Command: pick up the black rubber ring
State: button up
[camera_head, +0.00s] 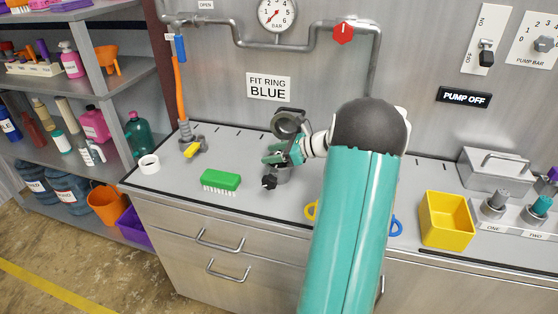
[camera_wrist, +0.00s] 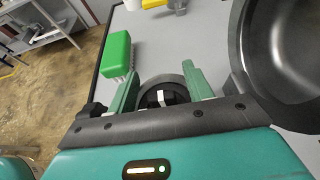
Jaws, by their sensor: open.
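My gripper (camera_head: 284,153) is open over a round grey housing (camera_head: 281,174) on the counter. In the wrist view the two green fingers of my gripper (camera_wrist: 161,72) stand apart, on either side of the housing's round rim (camera_wrist: 160,79). Between them, a black curved part (camera_wrist: 165,97) shows inside the housing; it may be the black rubber ring, but my gripper's body hides its near side. I cannot tell whether the fingers touch it. The housing's hollow grey lid (camera_head: 288,123) stands open behind; it fills the right of the wrist view (camera_wrist: 290,45).
A black knob (camera_head: 269,182) sits at the housing's front. A green brush (camera_head: 221,181) lies to the left. A yellow ring (camera_head: 311,210) and a blue ring (camera_head: 397,226) show beside my arm. A yellow bin (camera_head: 446,219) stands right. A sign (camera_head: 268,88) reads "FIT RING BLUE".

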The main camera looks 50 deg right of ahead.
jog(key=c, duration=1.1)
jog(key=shift+o, duration=0.2)
jog(key=shift+r, duration=0.1)
